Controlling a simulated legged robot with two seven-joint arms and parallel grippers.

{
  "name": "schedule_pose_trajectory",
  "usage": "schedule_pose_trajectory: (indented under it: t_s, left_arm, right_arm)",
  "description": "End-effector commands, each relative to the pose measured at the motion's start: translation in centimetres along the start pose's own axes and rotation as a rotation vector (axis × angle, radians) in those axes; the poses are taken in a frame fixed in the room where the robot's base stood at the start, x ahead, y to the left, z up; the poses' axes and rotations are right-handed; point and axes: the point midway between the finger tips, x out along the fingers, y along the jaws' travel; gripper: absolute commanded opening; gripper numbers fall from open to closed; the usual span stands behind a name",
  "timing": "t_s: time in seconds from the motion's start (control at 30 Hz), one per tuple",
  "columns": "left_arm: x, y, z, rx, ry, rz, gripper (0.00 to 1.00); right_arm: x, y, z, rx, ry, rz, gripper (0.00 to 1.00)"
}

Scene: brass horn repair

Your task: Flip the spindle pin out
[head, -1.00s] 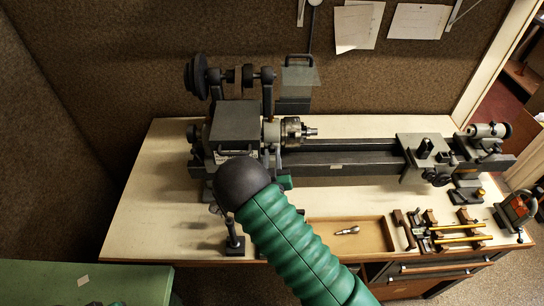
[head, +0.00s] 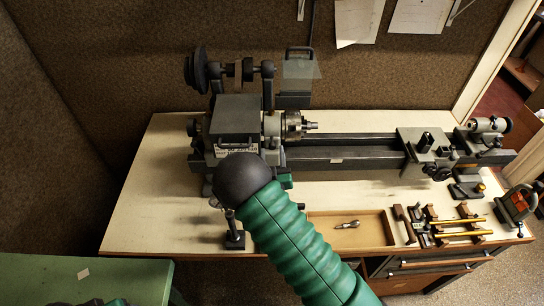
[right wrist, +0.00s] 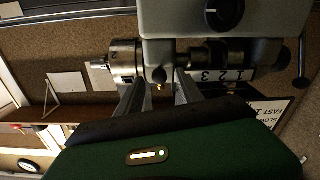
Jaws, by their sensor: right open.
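The lathe's headstock (head: 236,118) stands at the left of the bench, with its chuck (head: 292,125) facing right. In the right wrist view the chuck (right wrist: 127,62) is at upper left and the grey headstock housing (right wrist: 195,18) at the top. A small dark knob with a brass tip (right wrist: 158,86), possibly the spindle pin, shows between my right gripper's fingers. My right gripper (right wrist: 160,80) is open, its two grey fingers reaching under the headstock. I cannot tell whether they touch the knob. In the head view my right arm's black joint hides that gripper.
The lathe bed (head: 345,157) runs right to the tailstock (head: 487,128). A shallow wooden tray (head: 375,232) holds a small metal part. Tools with brass rods (head: 460,227) lie right of it. A black stand (head: 234,240) is left of my arm.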

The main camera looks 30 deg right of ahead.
Motion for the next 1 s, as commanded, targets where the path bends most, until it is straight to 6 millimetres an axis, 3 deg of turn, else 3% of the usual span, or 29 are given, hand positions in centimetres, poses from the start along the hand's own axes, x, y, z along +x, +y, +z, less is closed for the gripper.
schedule_pose_trajectory:
  t_s: [0.17,0.53,0.57,0.6,0.7,0.83,1.0]
  left_arm:
    - [0.7,0.0,0.2,0.0,0.0,0.0,0.7]
    - [3.4,0.0,0.8,0.0,0.0,0.0,0.7]
    - [3.1,0.0,0.8,0.0,-0.001,0.0,0.7]
    - [0.9,0.0,0.3,0.0,-0.002,0.0,0.7]
    - [-1.0,0.0,-0.3,0.0,0.001,0.0,0.7]
    - [-1.9,0.0,-0.5,0.0,0.001,0.0,0.7]
    - [-2.0,0.0,-0.5,0.0,0.0,0.0,0.7]
  right_arm:
    - [-1.6,-0.1,0.2,0.0,-0.001,0.0,0.44]
    - [-11.0,-0.2,0.5,0.0,-0.002,-0.004,0.44]
    - [-11.7,-0.1,0.1,-0.002,-0.003,-0.005,0.44]
    - [-12.3,0.0,-0.8,-0.006,-0.006,-0.005,0.44]
    - [-13.8,0.1,-0.8,-0.007,-0.006,-0.004,0.44]
    - [-15.8,0.0,-0.3,-0.004,-0.005,-0.004,0.44]
    - [-16.8,0.0,0.1,-0.001,-0.002,-0.001,0.44]
